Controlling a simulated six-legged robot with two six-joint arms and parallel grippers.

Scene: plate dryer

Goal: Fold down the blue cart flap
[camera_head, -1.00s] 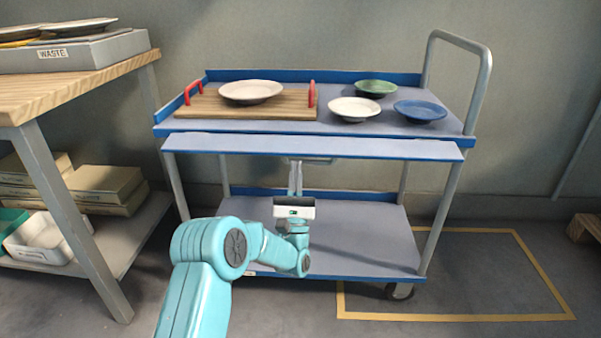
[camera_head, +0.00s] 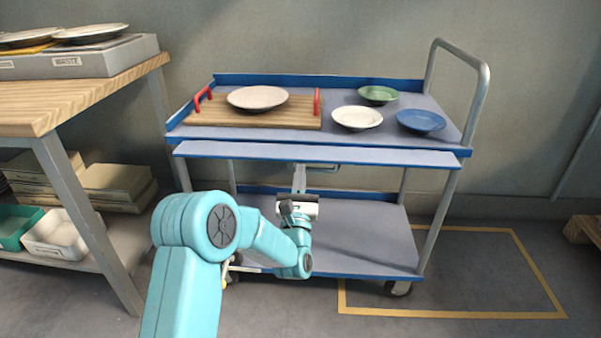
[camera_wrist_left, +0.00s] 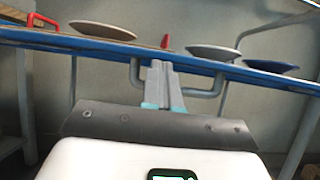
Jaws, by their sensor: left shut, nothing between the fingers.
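The blue cart flap (camera_head: 325,153) is a long pale panel with a blue edge along the cart's near side. It is up and roughly level, just in front of and below the cart's top shelf. A grey U-shaped handle (camera_wrist_left: 201,93) hangs beneath its edge in the left wrist view. My left gripper (camera_head: 299,171) is shut and empty, pointing up just under the flap. In the left wrist view its fingertips (camera_wrist_left: 158,66) overlap the handle's span; I cannot tell whether they touch. My right gripper is out of view.
The cart's top shelf (camera_head: 300,83) carries a wooden tray (camera_head: 210,117) with red handles and a plate (camera_head: 257,97), plus green (camera_head: 378,94), white (camera_head: 357,117) and blue (camera_head: 420,121) plates. A wooden table (camera_head: 60,108) stands close on the left. The lower shelf (camera_head: 370,240) looks bare.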

